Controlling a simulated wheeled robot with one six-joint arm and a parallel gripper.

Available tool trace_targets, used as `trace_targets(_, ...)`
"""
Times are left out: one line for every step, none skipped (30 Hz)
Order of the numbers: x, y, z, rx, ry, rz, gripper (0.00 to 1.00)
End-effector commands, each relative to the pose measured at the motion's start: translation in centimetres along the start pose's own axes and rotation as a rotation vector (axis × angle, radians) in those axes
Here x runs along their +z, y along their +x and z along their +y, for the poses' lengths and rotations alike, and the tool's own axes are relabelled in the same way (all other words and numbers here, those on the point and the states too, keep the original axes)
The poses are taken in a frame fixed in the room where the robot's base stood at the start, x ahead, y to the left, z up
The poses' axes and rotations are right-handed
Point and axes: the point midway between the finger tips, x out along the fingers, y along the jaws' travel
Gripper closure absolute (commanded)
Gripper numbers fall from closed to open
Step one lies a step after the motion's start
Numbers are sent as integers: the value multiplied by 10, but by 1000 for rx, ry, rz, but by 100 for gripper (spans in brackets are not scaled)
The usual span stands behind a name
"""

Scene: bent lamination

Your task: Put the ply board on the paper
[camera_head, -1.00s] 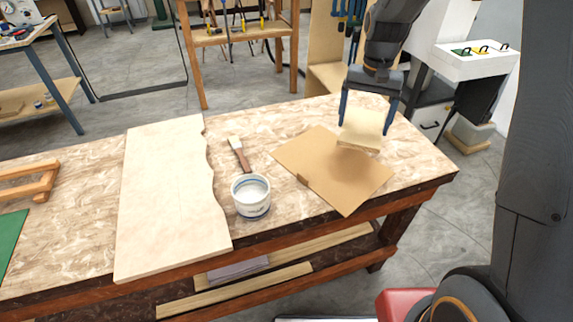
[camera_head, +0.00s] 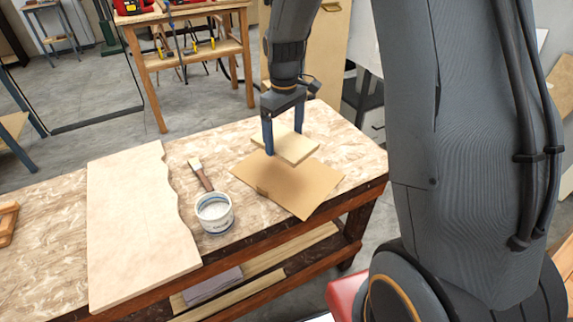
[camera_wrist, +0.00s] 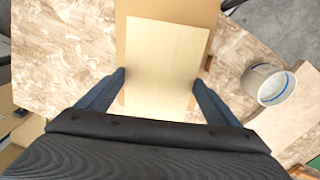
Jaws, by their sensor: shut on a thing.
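The ply board (camera_head: 294,146) is a thin, pale, square-cornered wooden piece. My gripper (camera_head: 284,142) is shut on it, with a blue finger at each of two opposite edges. The brown paper (camera_head: 287,188) lies flat on the workbench, and the board covers part of its far side in the head view. In the wrist view the board (camera_wrist: 162,60) sits between the fingertips of my gripper (camera_wrist: 160,78), with the paper (camera_wrist: 170,8) behind it. I cannot tell whether the board touches the paper or hangs just above it.
A white pot (camera_head: 214,212) and a brush (camera_head: 201,174) are left of the paper on the workbench (camera_head: 240,233). A large pale wavy-edged board (camera_head: 140,225) lies further left. The bench top is bare right of the paper.

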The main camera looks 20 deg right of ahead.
Motion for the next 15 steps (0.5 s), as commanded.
trace_targets(1, -1, 0, 0, -20, 0, 42)
trace_targets(1, 0, -1, 0, -31, 0, 42)
trace_targets(2, 2, -1, -1, -41, -1, 42)
trace_targets(2, 5, -1, -1, -45, -1, 42)
trace_targets(2, 9, -1, -1, -47, -2, 42)
trace_targets(2, 15, -2, -2, -49, -4, 42)
trace_targets(2, 20, -1, -2, -49, -3, 42)
trace_targets(3, 26, -2, -3, -49, -4, 42)
trace_targets(2, 32, -1, -2, -49, -3, 42)
trace_targets(2, 37, -1, -2, -48, -3, 42)
trace_targets(2, 41, -1, -2, -48, -3, 42)
trace_targets(2, 46, -1, -1, -48, -2, 42)
trace_targets(2, 50, -1, -1, -48, -2, 42)
trace_targets(2, 52, -1, -1, -48, -1, 42)
trace_targets(1, 54, -1, 0, -47, 0, 42)
